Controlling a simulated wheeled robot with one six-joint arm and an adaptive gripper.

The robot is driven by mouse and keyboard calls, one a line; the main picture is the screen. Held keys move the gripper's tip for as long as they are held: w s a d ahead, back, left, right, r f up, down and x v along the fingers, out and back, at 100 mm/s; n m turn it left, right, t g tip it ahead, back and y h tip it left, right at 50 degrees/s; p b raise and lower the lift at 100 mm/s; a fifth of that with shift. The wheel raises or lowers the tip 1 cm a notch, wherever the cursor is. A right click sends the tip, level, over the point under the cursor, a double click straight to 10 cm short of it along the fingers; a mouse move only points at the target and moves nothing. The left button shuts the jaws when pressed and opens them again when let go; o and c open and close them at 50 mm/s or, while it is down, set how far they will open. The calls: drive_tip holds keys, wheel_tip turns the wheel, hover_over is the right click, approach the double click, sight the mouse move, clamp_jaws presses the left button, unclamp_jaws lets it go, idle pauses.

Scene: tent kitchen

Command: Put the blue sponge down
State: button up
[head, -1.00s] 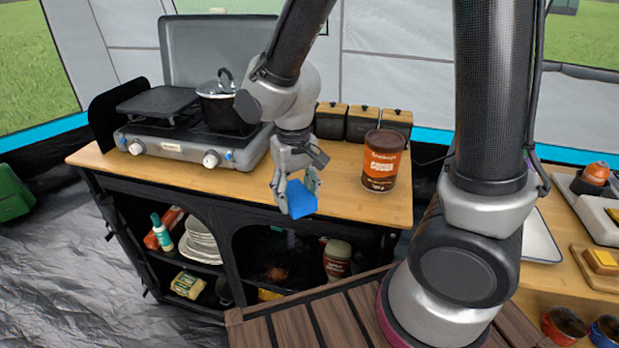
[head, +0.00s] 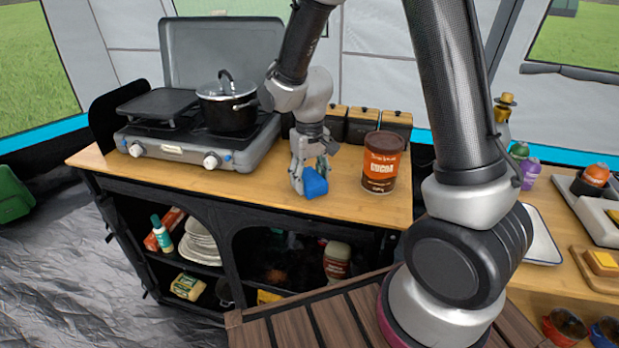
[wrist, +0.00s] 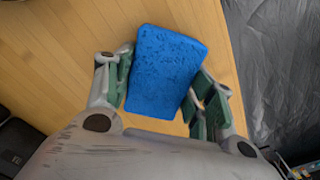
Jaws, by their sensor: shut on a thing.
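The blue sponge (head: 314,183) is in my gripper (head: 309,178), near the front edge of the wooden counter (head: 235,187). In the wrist view the sponge (wrist: 165,72) sits between the two green-padded fingers of my gripper (wrist: 163,88), which are shut on it. The sponge is a little tilted in that view, with bare wood around it. I cannot tell whether it touches the counter or hangs just above it.
A brown cocoa tin (head: 382,162) stands close to the right of the sponge. Dark canisters (head: 362,124) with wooden lids stand behind. A stove (head: 190,143) with a black pot (head: 228,105) is to the left. The counter in front of the stove is clear.

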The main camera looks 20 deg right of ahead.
sight(309, 177)
drive_tip(key=shift+f, duration=0.1)
drive_tip(key=o, duration=0.9)
wheel_tip(309, 177, up, 12)
drive_tip(key=s+d+r+t, duration=0.1)
drive_tip(key=s+d+r, duration=0.2)
drive_tip(key=s+d, duration=0.2)
drive_tip(key=s+d+r+m+t, duration=0.1)
drive_tip(key=s+d+r, duration=0.3)
drive_tip(key=s, duration=0.4)
drive_tip(key=s+d+r+m+t, duration=0.1)
drive_tip(key=s+d+r+t, duration=0.1)
drive_tip(key=s+d+r, duration=0.2)
drive_tip(key=shift+s+d, duration=0.5)
drive_tip(key=shift+s, duration=0.25)
drive_tip(key=shift+s+d, duration=0.45)
drive_tip(key=shift+s, duration=0.3)
